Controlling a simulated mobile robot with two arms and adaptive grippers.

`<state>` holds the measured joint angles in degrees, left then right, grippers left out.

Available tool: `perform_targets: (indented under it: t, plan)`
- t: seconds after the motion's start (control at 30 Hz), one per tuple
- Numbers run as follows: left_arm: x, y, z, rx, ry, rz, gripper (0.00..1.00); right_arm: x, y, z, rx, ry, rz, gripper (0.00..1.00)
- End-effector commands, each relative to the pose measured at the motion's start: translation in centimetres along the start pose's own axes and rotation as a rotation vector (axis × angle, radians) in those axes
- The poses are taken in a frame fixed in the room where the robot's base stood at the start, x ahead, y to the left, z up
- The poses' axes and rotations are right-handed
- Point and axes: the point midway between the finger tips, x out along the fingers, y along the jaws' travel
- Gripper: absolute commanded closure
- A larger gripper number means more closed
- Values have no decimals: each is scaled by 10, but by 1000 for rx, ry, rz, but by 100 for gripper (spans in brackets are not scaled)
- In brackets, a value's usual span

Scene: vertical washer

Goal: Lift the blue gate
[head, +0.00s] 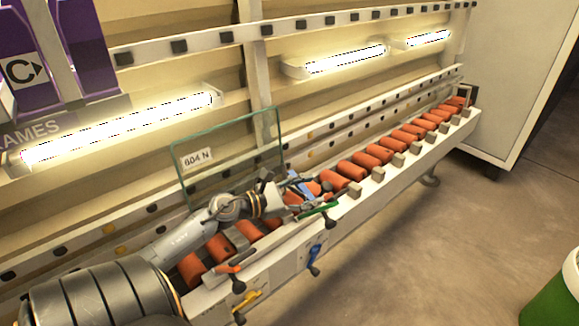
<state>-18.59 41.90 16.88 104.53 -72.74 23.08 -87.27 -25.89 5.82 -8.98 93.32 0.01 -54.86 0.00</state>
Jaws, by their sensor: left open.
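My left arm reaches in from the lower left over the conveyor, and my left gripper (312,193) is open above the orange rollers near the middle. A small blue part (302,187), which looks like the blue gate, is right at the gripper; the gripper's fingers partly hide it. I cannot tell whether they touch. A glass pane (228,158) labelled "604 N" stands upright behind the wrist. My right gripper is not in view.
Orange rollers (380,155) run along the conveyor to the upper right. A green bar (318,209) lies just in front of the gripper. Blue (314,262), orange (236,268) and yellow (246,302) levers are on the front side.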

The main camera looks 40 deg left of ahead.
Motion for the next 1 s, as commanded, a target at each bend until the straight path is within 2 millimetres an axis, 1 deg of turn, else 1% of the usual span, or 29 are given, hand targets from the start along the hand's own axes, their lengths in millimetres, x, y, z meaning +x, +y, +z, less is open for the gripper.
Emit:
perform_targets:
  t: [0.03,0.1,0.3,0.5,0.73,0.77,0.8,0.87,0.9,0.97,1.0]
  plan:
    - [-10,-1,-2,-3,3,1,48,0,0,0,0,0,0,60]
    - [-23,-1,-2,-3,3,0,48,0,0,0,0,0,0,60]
    - [-50,0,-1,-2,1,0,48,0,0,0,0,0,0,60]
    - [-60,0,0,1,1,0,48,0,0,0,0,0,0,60]
    - [-60,0,0,1,0,0,48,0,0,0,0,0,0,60]
    - [-60,0,0,0,0,0,54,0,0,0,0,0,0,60]
    - [-60,0,0,-6,-1,-1,62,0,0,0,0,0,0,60]
    - [-60,-1,2,-39,-7,-5,75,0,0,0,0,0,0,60]
    - [-61,-2,3,-82,-13,-10,83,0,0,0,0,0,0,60]
    - [-61,-5,7,-185,-30,-23,95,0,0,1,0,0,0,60]
    - [-62,-7,10,-280,-43,-35,100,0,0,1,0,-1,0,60]
